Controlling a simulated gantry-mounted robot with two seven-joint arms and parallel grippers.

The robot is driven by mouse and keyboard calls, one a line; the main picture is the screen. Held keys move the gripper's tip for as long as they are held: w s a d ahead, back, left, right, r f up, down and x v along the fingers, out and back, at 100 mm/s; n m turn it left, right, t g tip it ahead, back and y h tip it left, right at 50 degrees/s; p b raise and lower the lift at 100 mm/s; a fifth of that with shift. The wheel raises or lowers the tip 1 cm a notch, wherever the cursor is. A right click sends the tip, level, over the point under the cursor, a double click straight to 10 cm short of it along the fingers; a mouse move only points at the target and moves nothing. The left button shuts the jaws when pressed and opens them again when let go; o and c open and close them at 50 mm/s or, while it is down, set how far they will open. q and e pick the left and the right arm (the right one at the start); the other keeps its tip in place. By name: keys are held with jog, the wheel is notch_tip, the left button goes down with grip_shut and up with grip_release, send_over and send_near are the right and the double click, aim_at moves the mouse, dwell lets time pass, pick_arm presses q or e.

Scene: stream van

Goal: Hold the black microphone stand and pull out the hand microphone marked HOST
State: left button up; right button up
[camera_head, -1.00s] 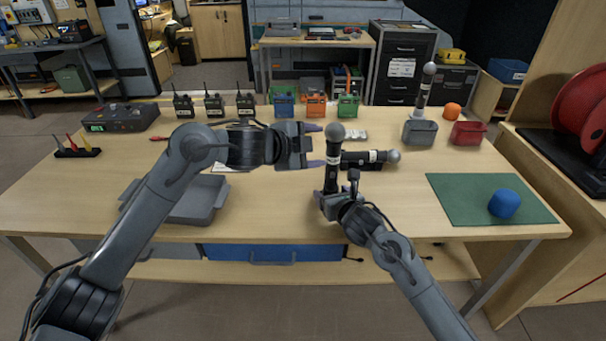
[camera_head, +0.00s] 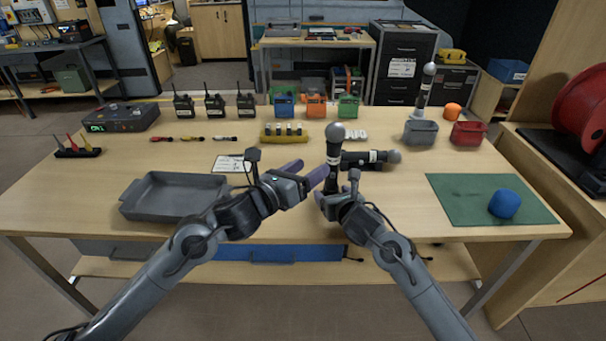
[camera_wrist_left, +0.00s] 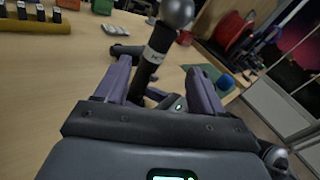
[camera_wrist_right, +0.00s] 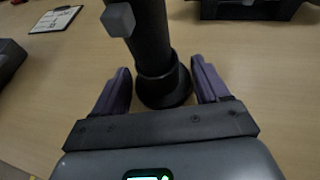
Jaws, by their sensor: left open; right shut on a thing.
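An upright hand microphone (camera_head: 335,150) with a grey ball head and a white band stands in the black microphone stand (camera_wrist_right: 150,45). In the left wrist view the microphone (camera_wrist_left: 153,66) is between my finger pads; the dark marking on its band is only partly readable. My left gripper (camera_head: 310,171) is open around the microphone, left of it in the head view. My right gripper (camera_wrist_right: 160,88) is shut on the stand low down, just above the table. The stand's lower part is partly hidden by the right gripper in the head view.
An empty grey tray (camera_head: 170,202) is at left. A green mat (camera_head: 465,205) with a blue object (camera_head: 504,203) is at right.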

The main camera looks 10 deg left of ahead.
aim_at(329, 154)
pick_arm(q)
jog(key=w+d+m, duration=0.1)
jog(key=w+d, duration=0.1)
jog(key=w, duration=0.1)
jog(key=w+d+m, duration=0.1)
jog(key=w+d, duration=0.1)
jog(key=w, duration=0.1)
jog(key=w+d, duration=0.2)
jog(key=w, duration=0.1)
jog(key=shift+f+m+t, duration=0.2)
jog(key=shift+m+t, duration=0.1)
jog(key=shift+m, duration=0.1)
dwell(0.4)
jog(key=c, duration=1.2)
jog(key=o, duration=0.5)
jog(key=shift+r, duration=0.1)
jog(key=c, duration=0.5)
jog(key=shift+o, duration=0.2)
